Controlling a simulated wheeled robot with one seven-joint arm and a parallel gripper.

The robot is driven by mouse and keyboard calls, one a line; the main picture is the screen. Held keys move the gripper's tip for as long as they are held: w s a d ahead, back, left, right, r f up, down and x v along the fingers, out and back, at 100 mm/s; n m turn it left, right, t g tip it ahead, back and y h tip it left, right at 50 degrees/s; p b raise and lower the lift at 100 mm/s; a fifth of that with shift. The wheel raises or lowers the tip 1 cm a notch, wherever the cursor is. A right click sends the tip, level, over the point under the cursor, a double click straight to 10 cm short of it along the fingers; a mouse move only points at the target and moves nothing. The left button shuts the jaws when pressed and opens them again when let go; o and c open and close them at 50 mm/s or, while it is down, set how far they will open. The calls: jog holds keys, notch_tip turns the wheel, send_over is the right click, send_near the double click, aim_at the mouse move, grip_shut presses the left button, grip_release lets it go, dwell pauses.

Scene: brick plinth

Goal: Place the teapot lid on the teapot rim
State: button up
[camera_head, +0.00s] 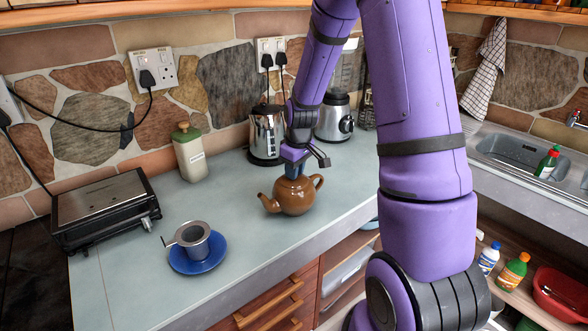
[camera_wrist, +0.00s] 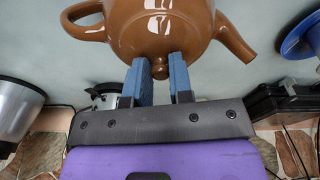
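The brown teapot (camera_head: 294,196) stands upright on the grey counter, its spout to the left and handle to the right. It fills the top of the wrist view (camera_wrist: 205,25), where it appears upside down. The brown teapot lid shows by its round knob (camera_wrist: 160,71), at the top of the pot. My gripper (camera_wrist: 161,62) points down over the pot, its two blue fingers close on either side of the knob and seeming to touch it. In the head view my gripper (camera_head: 293,168) hides the lid. Whether the lid is seated on the rim I cannot tell.
A blue saucer (camera_head: 219,250) with a grey metal cup (camera_head: 193,236) is at the front left. A black grill (camera_head: 105,210), a cream bottle (camera_head: 190,155), a kettle (camera_head: 265,138) and a blender (camera_head: 334,118) stand behind.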

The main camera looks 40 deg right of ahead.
jog(key=o, duration=0.4)
jog(key=shift+c, duration=0.2)
jog(key=shift+r, duration=0.1)
notch_tip(320, 180, up, 12)
jog(key=s, duration=0.1)
jog(key=s+a+r+m+t, duration=0.2)
jog(key=s+a+r, duration=0.6)
jog(key=s+r, duration=0.3)
jog(key=s+a+r+t, duration=0.1)
jog(key=s+a+r, duration=0.1)
jog(key=s, duration=0.5)
jog(key=s+a+r+m, duration=0.1)
jog(key=s+a, duration=0.2)
jog(key=s, duration=0.4)
jog(key=shift+s+r+m+t, duration=0.15)
jog(key=shift+r+m+t, duration=0.15)
jog(key=shift+r+t, duration=0.1)
jog(key=shift+a, duration=0.1)
